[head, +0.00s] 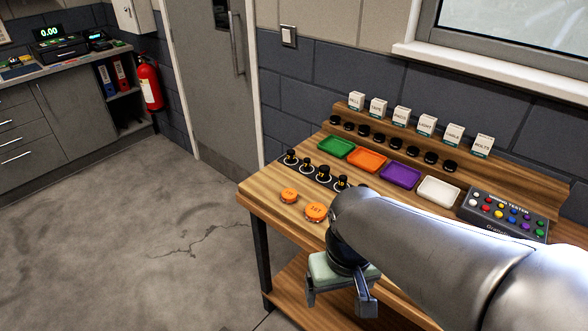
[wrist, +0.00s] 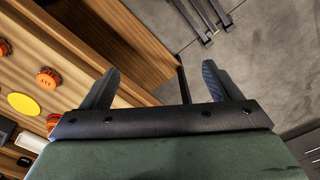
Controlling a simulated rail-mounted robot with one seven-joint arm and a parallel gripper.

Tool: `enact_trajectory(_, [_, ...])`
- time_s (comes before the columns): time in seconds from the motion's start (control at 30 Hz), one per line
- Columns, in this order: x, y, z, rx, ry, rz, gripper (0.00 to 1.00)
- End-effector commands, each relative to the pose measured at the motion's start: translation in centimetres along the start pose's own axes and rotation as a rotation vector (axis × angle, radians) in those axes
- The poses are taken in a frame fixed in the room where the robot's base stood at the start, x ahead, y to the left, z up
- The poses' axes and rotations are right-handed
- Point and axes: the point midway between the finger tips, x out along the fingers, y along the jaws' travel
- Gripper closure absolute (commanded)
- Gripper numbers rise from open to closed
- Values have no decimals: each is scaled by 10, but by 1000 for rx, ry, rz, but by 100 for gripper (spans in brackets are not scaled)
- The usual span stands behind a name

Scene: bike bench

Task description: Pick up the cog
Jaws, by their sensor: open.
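My gripper (head: 340,302) is open and empty, in front of the bench's front edge and right of the cogs. In the wrist view its fingers (wrist: 161,70) are apart, with the bench edge and floor beyond. My arm hides part of the bench top.
The bench (head: 262,190) carries green (head: 336,147), orange (head: 366,159), purple (head: 400,176) and white (head: 438,191) trays. Several black knobs stand on a dark strip (head: 316,174) behind the cogs. A button box (head: 502,215) is at the right. The floor (head: 150,220) left of the bench is clear.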

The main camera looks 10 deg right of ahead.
Motion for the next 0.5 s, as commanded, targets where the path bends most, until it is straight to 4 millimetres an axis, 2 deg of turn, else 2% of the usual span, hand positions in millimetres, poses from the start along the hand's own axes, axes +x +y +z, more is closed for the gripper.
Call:
enact_trajectory(0.07, [-1, 0, -4, 15, -1, -2, 16])
enact_trajectory(0.17, [-10, 2, -27, 99, -8, -16, 16])
enact_trajectory(0.27, [-25, 8, -74, 277, -26, -38, 16])
enact_trajectory(0.4, [-46, 26, -159, 621, -67, -65, 16])
enact_trajectory(0.5, [-56, 42, -214, 855, -95, -70, 16])
